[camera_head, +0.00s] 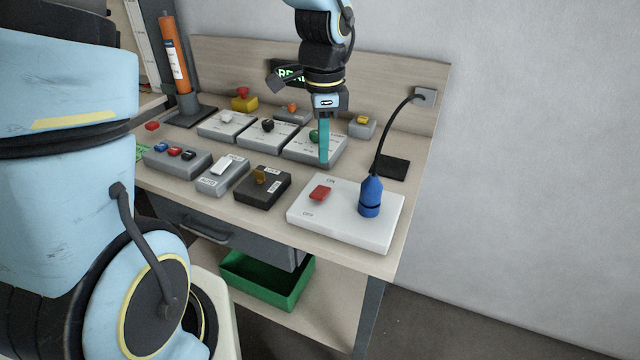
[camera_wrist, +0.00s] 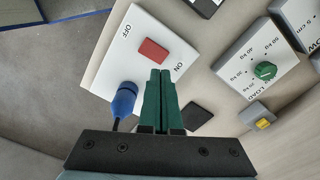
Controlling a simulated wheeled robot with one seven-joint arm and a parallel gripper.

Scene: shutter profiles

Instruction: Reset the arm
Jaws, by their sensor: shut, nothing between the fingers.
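My gripper (camera_head: 324,160) hangs pointing down above the workbench, behind the white switch box. Its teal fingers are shut together with nothing between them. In the wrist view the closed fingers (camera_wrist: 161,75) appear in front of the white box and its red rocker switch (camera_wrist: 153,51). My arm comes down from the top of the head view and holds the gripper clear of the white box. The gripper partly covers the green-knob box (camera_head: 314,135) in the head view.
The white box (camera_head: 345,238) carries a red rocker (camera_head: 320,192) and a blue plug (camera_head: 371,190) whose black cable runs to a wall socket (camera_head: 425,95). Several control boxes cover the bench. A dark pad (camera_head: 393,167) lies right. A green bin (camera_head: 266,280) sits below.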

